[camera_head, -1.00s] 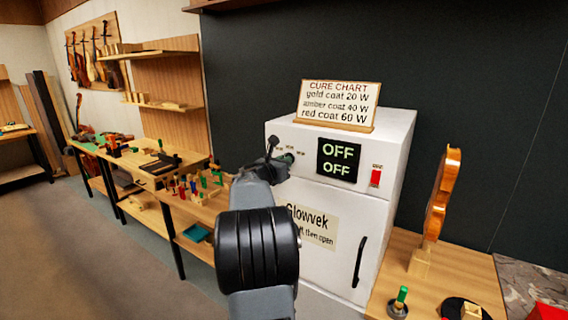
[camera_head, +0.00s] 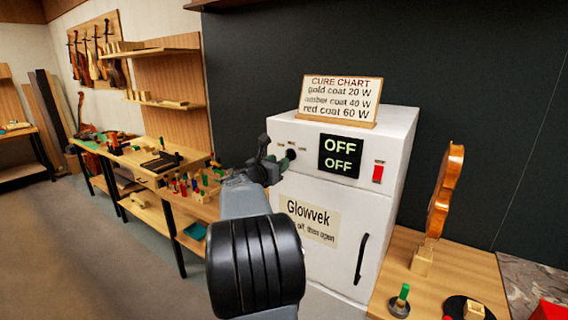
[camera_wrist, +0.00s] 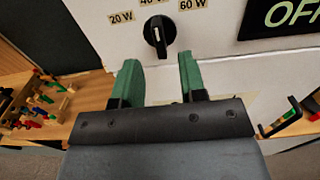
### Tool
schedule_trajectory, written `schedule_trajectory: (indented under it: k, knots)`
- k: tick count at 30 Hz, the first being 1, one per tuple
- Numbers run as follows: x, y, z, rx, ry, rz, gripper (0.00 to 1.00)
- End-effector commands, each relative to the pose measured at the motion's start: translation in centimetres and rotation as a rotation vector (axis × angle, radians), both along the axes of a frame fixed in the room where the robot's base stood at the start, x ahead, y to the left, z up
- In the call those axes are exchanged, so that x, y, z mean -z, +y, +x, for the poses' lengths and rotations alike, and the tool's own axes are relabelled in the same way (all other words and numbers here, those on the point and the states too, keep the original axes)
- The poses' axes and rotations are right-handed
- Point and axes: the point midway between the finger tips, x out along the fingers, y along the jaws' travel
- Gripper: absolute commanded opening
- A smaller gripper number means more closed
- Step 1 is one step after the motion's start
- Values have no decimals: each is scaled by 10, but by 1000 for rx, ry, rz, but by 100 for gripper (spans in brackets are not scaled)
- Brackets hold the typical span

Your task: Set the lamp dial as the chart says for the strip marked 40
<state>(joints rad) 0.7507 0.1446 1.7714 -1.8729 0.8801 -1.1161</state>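The lamp dial (camera_wrist: 158,34) is a black knob with a pale line, nearly upright, on the white cabinet (camera_head: 385,190). Labels 20 W, 40 W and 60 W arc above it; the 40 W one is cut off at the top edge. In the head view the dial (camera_head: 290,154) shows beside my gripper (camera_head: 275,161). In the wrist view my gripper (camera_wrist: 158,75) is open and empty, its green fingers apart and below the dial. The cure chart (camera_head: 341,98) reads gold coat 20 W, amber coat 40 W, red coat 60 W. I cannot make out a strip marked 40.
The display (camera_head: 340,156) reads OFF twice. A red switch (camera_head: 378,173) is right of it. The cabinet door has a black handle (camera_head: 361,258). A violin body (camera_head: 445,190) stands on the right bench. Several small coloured items lie on the left bench (camera_head: 150,178).

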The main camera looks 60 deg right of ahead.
Motion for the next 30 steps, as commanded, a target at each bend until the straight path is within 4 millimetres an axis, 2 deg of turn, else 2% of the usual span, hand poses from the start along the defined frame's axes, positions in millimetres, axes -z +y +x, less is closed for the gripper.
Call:
schedule_trajectory:
  k: [1,6,13,20,30]
  knots:
    - [3,13,0,-3,-2,-1,38]
    - [2,46,1,-4,-2,-1,38]
    - [1,78,1,-1,-1,0,38]
    - [1,91,0,0,0,0,38]
    - [0,92,0,1,1,0,38]
